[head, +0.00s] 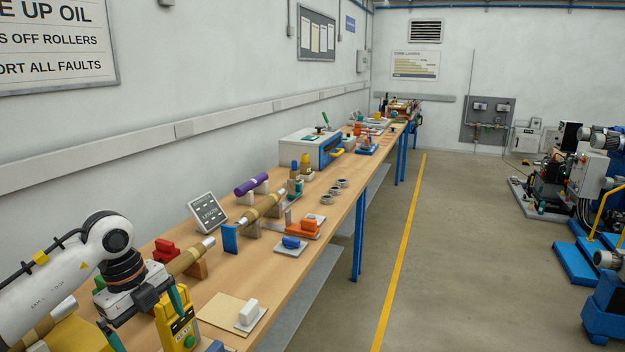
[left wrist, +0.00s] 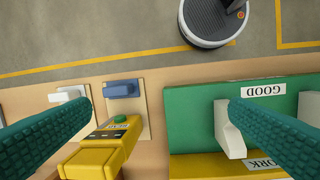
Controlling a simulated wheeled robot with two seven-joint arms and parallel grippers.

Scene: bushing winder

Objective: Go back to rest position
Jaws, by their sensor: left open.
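My left gripper (head: 145,318) hangs over the near end of the long wooden workbench (head: 225,283) in the head view. Its teal fingers are spread wide in the left wrist view (left wrist: 160,112), with nothing held between them. A yellow device with a green button (head: 178,325) stands close beside the fingers; in the left wrist view it (left wrist: 98,152) shows near the left finger. My right gripper is in neither view.
A green panel labelled GOOD (left wrist: 190,115), with a white block (left wrist: 230,132), lies by the right finger. A white block on a board (head: 248,312), a tan tube (head: 188,258) and a tablet (head: 207,211) are on the bench. The floor (head: 450,270) right of the bench is clear.

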